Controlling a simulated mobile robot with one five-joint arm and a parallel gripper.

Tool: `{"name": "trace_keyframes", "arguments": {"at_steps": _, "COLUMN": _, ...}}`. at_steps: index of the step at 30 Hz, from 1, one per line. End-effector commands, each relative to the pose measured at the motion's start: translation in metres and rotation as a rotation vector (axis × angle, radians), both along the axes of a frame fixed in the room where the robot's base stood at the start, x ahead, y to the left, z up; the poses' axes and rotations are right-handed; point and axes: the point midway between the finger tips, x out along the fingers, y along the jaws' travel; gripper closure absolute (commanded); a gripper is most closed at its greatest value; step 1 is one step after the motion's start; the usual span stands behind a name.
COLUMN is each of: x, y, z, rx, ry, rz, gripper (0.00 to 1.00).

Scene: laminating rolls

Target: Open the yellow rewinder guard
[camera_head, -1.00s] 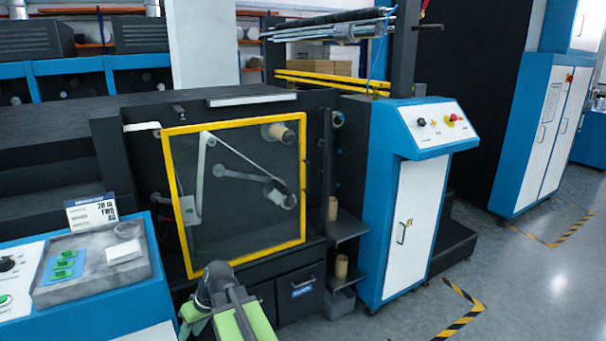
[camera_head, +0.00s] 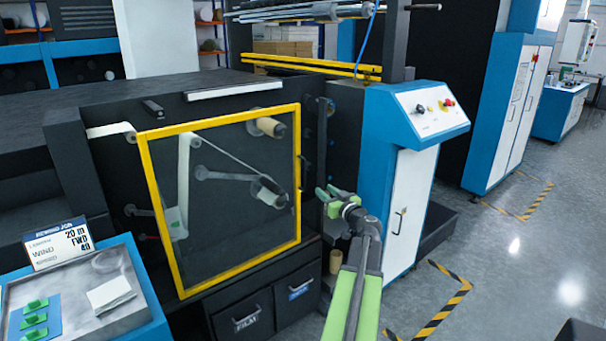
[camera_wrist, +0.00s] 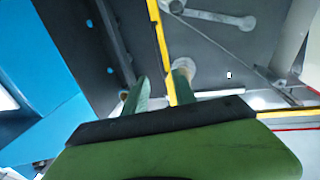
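The yellow-framed rewinder guard (camera_head: 221,118) has a clear panel and looks closed over the rollers of the dark machine. Its small dark handle (camera_head: 303,171) is on the right side of the frame. My gripper (camera_head: 325,201) has green fingers and is just right of the guard's right edge, near handle height. It looks open and empty. In the wrist view, the two fingers (camera_wrist: 160,78) stand apart, with a yellow bar of the guard (camera_wrist: 160,38) showing between and beyond them. I cannot tell whether they touch anything. The handle is not clear in that view.
A blue and white control cabinet (camera_head: 410,185) stands close right of my gripper. Dark drawers (camera_head: 246,317) are below the guard. A blue console with a grey tray (camera_head: 75,283) is at front left. Open grey floor (camera_head: 500,275) lies at right.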

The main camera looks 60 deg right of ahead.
Motion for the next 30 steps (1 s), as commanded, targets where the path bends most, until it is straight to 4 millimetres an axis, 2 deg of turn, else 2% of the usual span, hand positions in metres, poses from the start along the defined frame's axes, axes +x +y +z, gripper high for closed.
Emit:
{"name": "trace_keyframes", "arguments": {"at_steps": 12, "x": 0.091, "y": -0.054, "z": 0.000, "rx": 0.001, "ry": 0.000, "rz": 0.003, "gripper": 0.68}}
{"name": "trace_keyframes", "arguments": {"at_steps": 18, "x": 0.126, "y": -0.073, "z": 0.000, "rx": 0.001, "ry": 0.000, "rz": 0.002, "gripper": 0.68}}
{"name": "trace_keyframes", "arguments": {"at_steps": 24, "x": 0.140, "y": -0.081, "z": 0.000, "rx": 0.001, "ry": 0.000, "rz": 0.000, "gripper": 0.68}}
{"name": "trace_keyframes", "arguments": {"at_steps": 30, "x": 0.141, "y": -0.081, "z": 0.000, "rx": 0.001, "ry": 0.000, "rz": 0.000, "gripper": 0.68}}
